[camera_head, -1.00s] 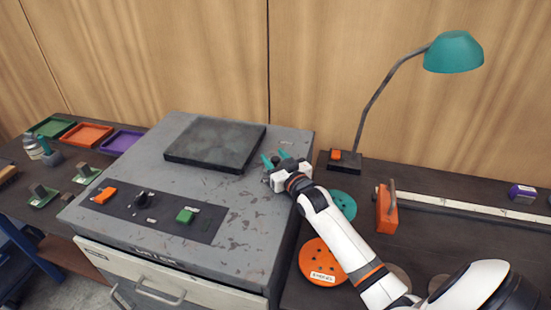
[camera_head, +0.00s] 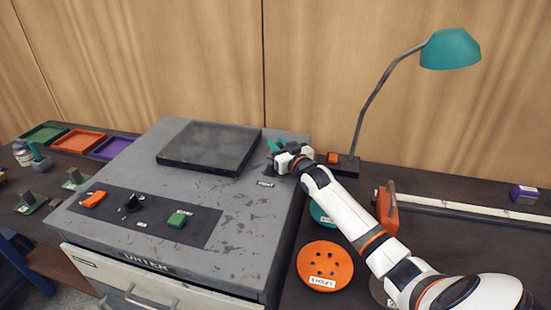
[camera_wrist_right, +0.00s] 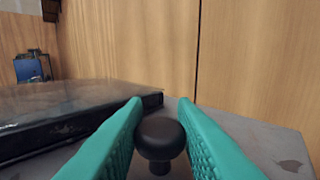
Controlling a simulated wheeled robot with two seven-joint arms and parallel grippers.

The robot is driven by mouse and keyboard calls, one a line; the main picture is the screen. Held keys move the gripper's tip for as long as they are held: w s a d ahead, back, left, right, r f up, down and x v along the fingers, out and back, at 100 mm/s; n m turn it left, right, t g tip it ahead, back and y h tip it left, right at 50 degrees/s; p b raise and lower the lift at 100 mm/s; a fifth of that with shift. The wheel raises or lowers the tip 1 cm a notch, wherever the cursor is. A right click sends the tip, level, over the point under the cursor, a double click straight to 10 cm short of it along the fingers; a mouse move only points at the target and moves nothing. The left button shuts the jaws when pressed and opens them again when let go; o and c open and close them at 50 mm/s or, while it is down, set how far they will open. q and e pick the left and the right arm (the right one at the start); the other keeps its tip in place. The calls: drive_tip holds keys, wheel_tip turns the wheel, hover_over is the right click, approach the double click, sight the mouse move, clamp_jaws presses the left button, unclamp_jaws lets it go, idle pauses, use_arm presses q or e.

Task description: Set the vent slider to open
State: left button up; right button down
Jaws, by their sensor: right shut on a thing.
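The vent slider shows in the right wrist view as a round black knob (camera_wrist_right: 160,138) on a short stem, standing on the grey top of the machine. My right gripper (camera_wrist_right: 160,104) has its teal fingers on both sides of this knob and is shut on it. In the head view my right gripper (camera_head: 274,148) is at the back right of the machine top (camera_head: 225,215), beside the dark plate. The knob is hidden there by the gripper. A small white label (camera_head: 265,183) lies just in front of it, too small to read surely. My left gripper is not in view.
The dark plate (camera_head: 208,148) lies close left of the gripper. A control strip (camera_head: 200,228) with an orange switch (camera_head: 93,199), a black knob (camera_head: 131,203) and a green switch (camera_head: 177,219) is nearer. A teal lamp (camera_head: 450,49) and an orange disc (camera_head: 325,267) are at the right.

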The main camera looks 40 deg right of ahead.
drive_tip(key=shift+d+r, duration=0.15)
drive_tip(key=c, duration=1.4)
unclamp_jaws()
drive_tip(key=shift+c, duration=0.2)
drive_tip(key=shift+o, duration=1.2)
drive_tip(key=shift+w, duration=0.15)
drive_tip(key=s, duration=0.7)
drive_tip(key=s+b, duration=0.1)
drive_tip(key=s, duration=0.2)
drive_tip(key=shift+s+a+f, duration=0.25)
drive_tip(key=shift+s+a, duration=0.1)
drive_tip(key=shift+s+r, duration=0.1)
drive_tip(key=shift+s, duration=0.6)
